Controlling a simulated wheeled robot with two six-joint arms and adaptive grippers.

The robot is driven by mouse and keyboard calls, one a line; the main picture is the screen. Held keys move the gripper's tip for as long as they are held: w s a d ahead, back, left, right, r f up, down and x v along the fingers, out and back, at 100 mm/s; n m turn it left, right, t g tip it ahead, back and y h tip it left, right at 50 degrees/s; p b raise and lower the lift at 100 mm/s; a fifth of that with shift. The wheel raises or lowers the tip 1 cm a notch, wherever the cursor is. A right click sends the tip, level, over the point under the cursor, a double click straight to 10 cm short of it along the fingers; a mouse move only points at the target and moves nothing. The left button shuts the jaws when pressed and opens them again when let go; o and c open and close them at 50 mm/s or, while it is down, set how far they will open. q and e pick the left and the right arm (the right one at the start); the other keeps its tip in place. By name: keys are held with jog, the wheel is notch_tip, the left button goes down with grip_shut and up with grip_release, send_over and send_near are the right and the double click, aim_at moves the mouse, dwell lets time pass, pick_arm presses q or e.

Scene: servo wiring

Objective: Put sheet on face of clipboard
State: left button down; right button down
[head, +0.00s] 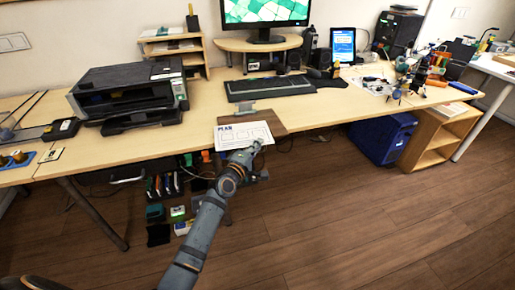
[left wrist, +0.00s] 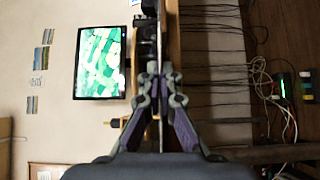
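The white sheet (head: 243,135), printed with PLAN and box outlines, lies flat at the front edge of the desk. It covers much of the brown clipboard (head: 277,127), whose right part and metal clip (head: 237,113) show behind it. My left gripper (head: 244,154) is at the sheet's near edge, just in front of the desk. In the left wrist view its fingertips (left wrist: 160,72) are close together on either side of a thin edge-on layer, which looks like the sheet. Whether the sheet touches the clipboard cannot be told. My right gripper is not in view.
A printer (head: 128,94) stands left of the sheet. A keyboard (head: 269,88) and a monitor (head: 265,14) are behind it. Cables and small boxes are below the desk, with a blue bin (head: 381,139) to the right.

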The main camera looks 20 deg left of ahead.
pick_arm(q)
jog(key=shift+f, duration=0.1)
jog(key=c, duration=1.5)
grip_release()
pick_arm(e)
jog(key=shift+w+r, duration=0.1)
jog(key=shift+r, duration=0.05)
